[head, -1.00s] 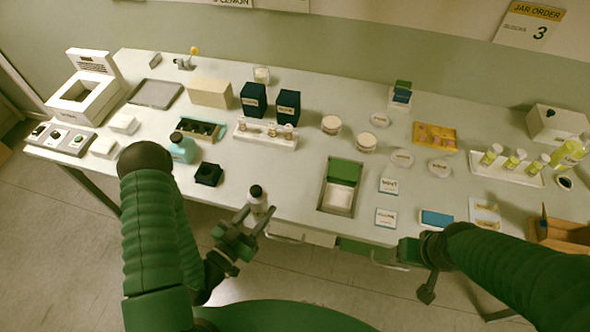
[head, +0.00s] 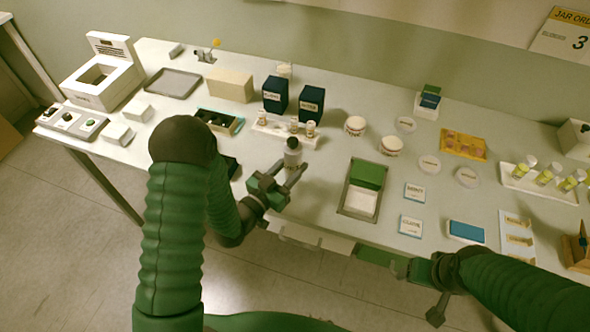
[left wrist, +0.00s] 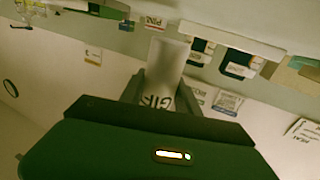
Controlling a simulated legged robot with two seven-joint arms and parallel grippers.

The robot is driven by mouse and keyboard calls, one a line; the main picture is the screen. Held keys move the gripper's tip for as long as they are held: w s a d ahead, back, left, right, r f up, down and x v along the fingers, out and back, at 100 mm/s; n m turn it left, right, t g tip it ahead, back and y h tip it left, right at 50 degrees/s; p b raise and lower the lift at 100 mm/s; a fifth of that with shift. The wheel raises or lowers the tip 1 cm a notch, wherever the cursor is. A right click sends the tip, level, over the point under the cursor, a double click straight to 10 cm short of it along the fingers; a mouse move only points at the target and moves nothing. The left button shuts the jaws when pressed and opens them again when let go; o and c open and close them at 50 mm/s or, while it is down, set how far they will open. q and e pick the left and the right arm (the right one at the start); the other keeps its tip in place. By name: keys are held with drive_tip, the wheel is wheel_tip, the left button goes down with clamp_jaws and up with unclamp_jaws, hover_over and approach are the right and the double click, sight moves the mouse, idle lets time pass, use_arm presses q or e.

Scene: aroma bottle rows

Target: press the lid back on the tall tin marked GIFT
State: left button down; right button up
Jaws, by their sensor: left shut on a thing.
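In the left wrist view the tin (left wrist: 168,65) stands between the two fingers, with large letters reading GIF and the rest cut off. I cannot tell whether the dark top is a separate lid.
A vial rack (head: 284,132) and two dark blue boxes (head: 311,104) stand just behind the tin. A recessed tray with a green part (head: 346,206) lies to its right. A black holder (head: 231,166) is partly hidden by my left arm. White cards lie farther right.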

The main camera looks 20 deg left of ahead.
use_arm(q)
drive_tip(key=shift+w, duration=0.55)
drive_tip(key=shift+w+d+f, duration=0.1)
drive_tip(key=shift+d, duration=0.8)
drive_tip(key=shift+w, duration=0.25)
drive_tip(key=f, duration=0.1)
drive_tip(key=a+f, duration=0.1)
drive_tip(key=f, duration=0.1)
drive_tip(key=shift+w+a+f, duration=0.1)
drive_tip(key=shift+f, duration=0.2)
drive_tip(key=shift+d+r, duration=0.1)
drive_tip(key=shift+d, duration=0.3)
drive_tip(key=c, duration=1.3)
unclamp_jaws()
drive_tip(key=o, duration=0.4)
drive_tip(key=shift+a, duration=0.25)
use_arm(e)
drive_tip(key=shift+d+f, duration=0.1)
drive_tip(key=shift+d, duration=0.25)
